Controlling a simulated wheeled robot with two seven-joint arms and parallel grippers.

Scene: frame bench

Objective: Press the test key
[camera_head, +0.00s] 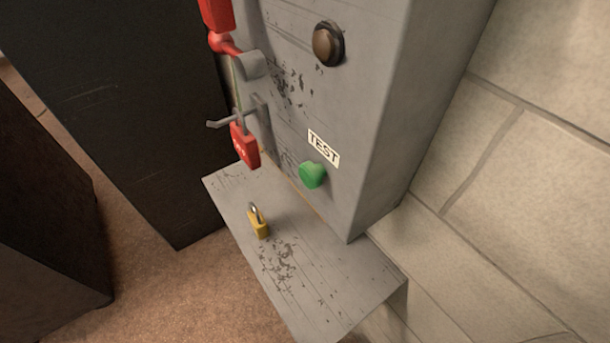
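The test key is a round green button (312,175) on the front of a grey metal cabinet (365,130), in the head view. A white label reading "TEST" (323,148) sits just above it. The button's face is unobstructed. Neither of my grippers shows in this view.
A dark brown round knob (328,44) is higher on the cabinet. A red padlock or tag (244,146) hangs from a grey hook, below a red handle (224,42). A yellow padlock (258,222) rests on the grey shelf (330,283). Dark cabinets (120,90) stand left; a tiled wall (535,190) is right.

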